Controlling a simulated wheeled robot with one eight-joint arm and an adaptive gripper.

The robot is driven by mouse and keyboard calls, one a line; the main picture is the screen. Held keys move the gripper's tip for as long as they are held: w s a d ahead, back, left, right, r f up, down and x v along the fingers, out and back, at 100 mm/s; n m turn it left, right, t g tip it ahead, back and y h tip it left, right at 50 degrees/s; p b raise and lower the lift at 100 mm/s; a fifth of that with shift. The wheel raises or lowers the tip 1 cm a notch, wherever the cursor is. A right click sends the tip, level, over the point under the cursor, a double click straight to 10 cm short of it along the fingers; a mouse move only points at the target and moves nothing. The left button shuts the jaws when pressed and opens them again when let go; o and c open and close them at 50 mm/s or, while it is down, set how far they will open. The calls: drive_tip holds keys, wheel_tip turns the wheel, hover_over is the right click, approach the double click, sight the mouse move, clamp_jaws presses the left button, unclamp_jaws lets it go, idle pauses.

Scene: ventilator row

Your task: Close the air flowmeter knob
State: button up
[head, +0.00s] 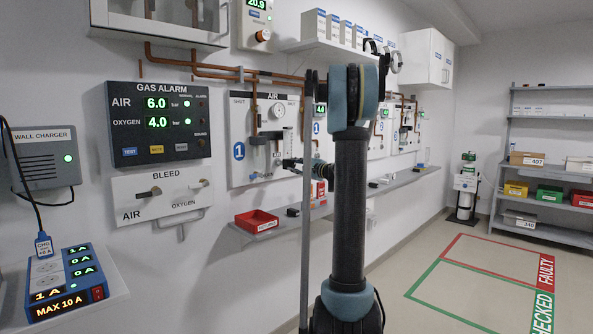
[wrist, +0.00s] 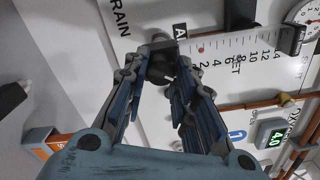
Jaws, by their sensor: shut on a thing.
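The air flowmeter knob (wrist: 161,66) is a dark piece at the base of the flowmeter in the wrist view. My gripper (wrist: 160,74) has its two fingers around the knob and is shut on it. In the head view my gripper (head: 290,163) is at the AIR panel (head: 238,172) marked 1. The knob is too small and covered to tell there.
A gauge (wrist: 303,18) and a copper pipe (wrist: 262,103) are close to the fingers' right. Below the panel, a shelf (head: 250,232) bears a red tray (head: 257,221). The gas alarm (head: 158,122) and bleed panel (head: 160,193) are to the left. Open floor lies right.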

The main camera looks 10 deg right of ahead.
drive_tip(key=n, duration=0.3)
drive_tip(key=shift+n, duration=0.3)
drive_tip(key=shift+s+n, duration=0.1)
drive_tip(key=shift+n, duration=1.6)
drive_tip(key=shift+f, duration=0.1)
drive_tip(key=o, duration=1.1)
drive_tip(key=v, duration=1.1)
drive_tip(key=shift+s+d, duration=0.25)
drive_tip(key=shift+s, duration=0.05)
drive_tip(key=shift+a, duration=0.1)
